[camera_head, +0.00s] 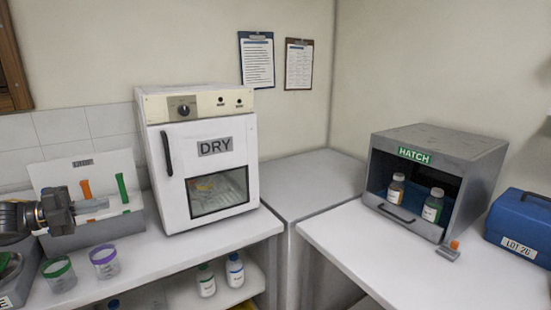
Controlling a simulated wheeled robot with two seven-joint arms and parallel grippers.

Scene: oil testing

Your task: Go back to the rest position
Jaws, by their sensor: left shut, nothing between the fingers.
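My left gripper (95,206) comes in from the left edge. Its fingers are shut and empty, in front of the grey bin with a white back panel (110,226). An orange stick and a green stick (122,188) stand against that panel, just behind the fingers. The gripper hides part of the bin, and I cannot tell whether it touches it. My right gripper is not in view.
A white DRY oven (215,149), door closed, stands on the left counter. Green-rimmed and purple-rimmed jars (104,262) sit near the counter's front. The grey HATCH box (440,142) holds two bottles on the right counter, beside a blue LOT 26 case (520,222).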

